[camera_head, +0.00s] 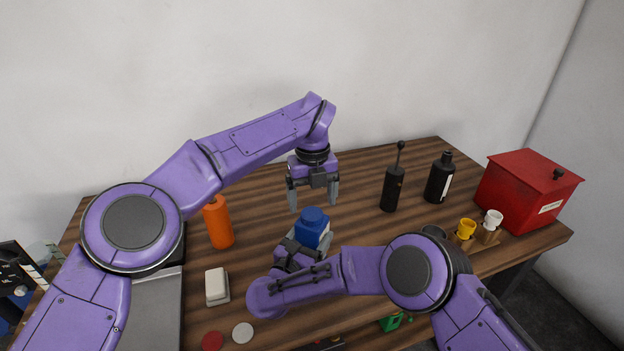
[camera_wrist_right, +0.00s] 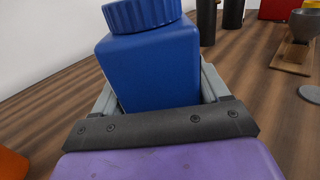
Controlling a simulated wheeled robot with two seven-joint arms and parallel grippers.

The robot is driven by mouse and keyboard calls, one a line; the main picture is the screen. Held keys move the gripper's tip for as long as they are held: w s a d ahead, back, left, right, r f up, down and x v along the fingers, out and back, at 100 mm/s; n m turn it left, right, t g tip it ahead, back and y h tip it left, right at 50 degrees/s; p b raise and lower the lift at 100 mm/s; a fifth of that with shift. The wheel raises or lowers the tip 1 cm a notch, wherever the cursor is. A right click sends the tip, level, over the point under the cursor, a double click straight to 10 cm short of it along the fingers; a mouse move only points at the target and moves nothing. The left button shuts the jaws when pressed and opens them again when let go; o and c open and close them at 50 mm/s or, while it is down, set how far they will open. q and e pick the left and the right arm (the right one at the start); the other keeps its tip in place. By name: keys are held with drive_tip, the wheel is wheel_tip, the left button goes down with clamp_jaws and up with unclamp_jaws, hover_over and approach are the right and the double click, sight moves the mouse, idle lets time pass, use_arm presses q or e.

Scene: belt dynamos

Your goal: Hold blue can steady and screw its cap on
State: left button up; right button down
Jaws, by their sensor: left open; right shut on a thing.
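The blue can (camera_head: 311,235) stands on the wooden table near its middle. It fills the middle of the right wrist view (camera_wrist_right: 150,72), tilted in that picture. A ribbed blue cap (camera_head: 313,215) sits on top of the can and also shows at the top of the right wrist view (camera_wrist_right: 142,14). I cannot tell how tight it is. My right gripper (camera_head: 309,243) is shut on the can body, one grey finger on each side. My left gripper (camera_head: 314,199) is open and empty, pointing down just above and behind the cap, apart from it.
An orange bottle (camera_head: 218,223) stands left of the can. A black grinder-like object (camera_head: 393,187), a black bottle (camera_head: 440,178) and a red box (camera_head: 525,192) stand to the right. A white block (camera_head: 216,286) lies front left.

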use_arm(q)
wheel_tip(320, 180, up, 8)
drive_tip(key=shift+s+r, duration=0.15)
drive_tip(key=shift+r, duration=0.1)
use_arm(e)
unclamp_jaws()
drive_tip(key=shift+f, duration=0.1)
use_arm(q)
wheel_tip(320, 180, down, 4)
drive_tip(key=b, duration=0.4)
use_arm(e)
drive_tip(key=v, duration=1)
drive_tip(key=shift+f, duration=0.15)
use_arm(q)
drive_tip(key=shift+f, duration=0.1)
use_arm(e)
drive_tip(key=shift+s, duration=0.25)
drive_tip(key=shift+a, duration=0.1)
